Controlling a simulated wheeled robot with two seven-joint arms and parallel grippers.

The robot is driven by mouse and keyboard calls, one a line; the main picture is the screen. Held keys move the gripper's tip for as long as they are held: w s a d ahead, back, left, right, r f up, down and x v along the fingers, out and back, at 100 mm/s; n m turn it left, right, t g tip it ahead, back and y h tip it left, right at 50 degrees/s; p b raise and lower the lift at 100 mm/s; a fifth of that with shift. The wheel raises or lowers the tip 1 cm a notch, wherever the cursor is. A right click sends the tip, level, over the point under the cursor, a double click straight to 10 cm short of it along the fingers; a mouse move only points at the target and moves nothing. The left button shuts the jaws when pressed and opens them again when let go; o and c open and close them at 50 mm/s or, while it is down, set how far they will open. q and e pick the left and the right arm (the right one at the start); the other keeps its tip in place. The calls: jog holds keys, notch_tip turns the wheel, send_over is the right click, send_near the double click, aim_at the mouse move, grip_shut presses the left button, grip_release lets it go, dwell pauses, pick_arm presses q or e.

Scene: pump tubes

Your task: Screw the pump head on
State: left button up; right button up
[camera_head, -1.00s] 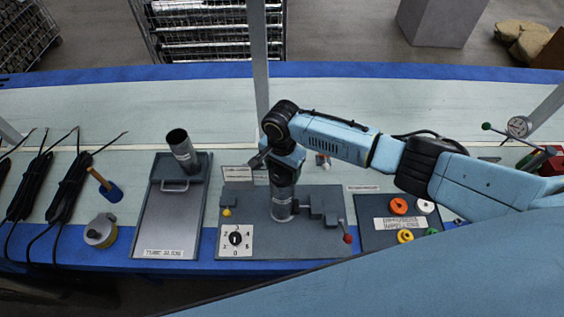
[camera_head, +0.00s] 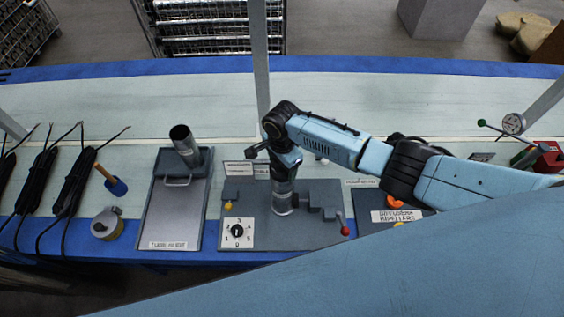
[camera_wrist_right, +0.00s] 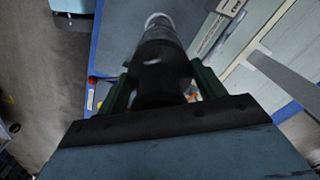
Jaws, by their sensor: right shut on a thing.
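My right gripper (camera_head: 284,172) points down over the grey station plate (camera_head: 310,238). In the right wrist view its green fingers (camera_wrist_right: 161,82) are shut around a dark cylindrical part, the pump head (camera_wrist_right: 160,58). A silver metal tube (camera_head: 284,203) stands upright on the plate directly below the gripper. The wrist view also shows pale metal (camera_wrist_right: 158,20) beyond the dark part. The pump head appears in line with the tube, but the gripper hides the joint in the head view, so I cannot tell how they meet. My left gripper is not in view.
A numbered dial (camera_head: 237,231) and a red-knobbed lever (camera_head: 343,225) sit on the plate. Left of it, a tray (camera_head: 172,225) carries another metal tube (camera_head: 186,147). A tape roll (camera_head: 106,224) and black cables (camera_head: 72,185) lie farther left.

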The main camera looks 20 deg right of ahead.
jog(key=shift+r+m+p, duration=0.2)
jog(key=shift+m+p, duration=0.8)
jog(key=shift+p, duration=0.05)
jog(key=shift+f+m, duration=0.2)
jog(key=shift+m, duration=0.5)
jog(key=m, duration=0.3)
jog(key=o, duration=0.8)
jog(key=shift+o, duration=0.2)
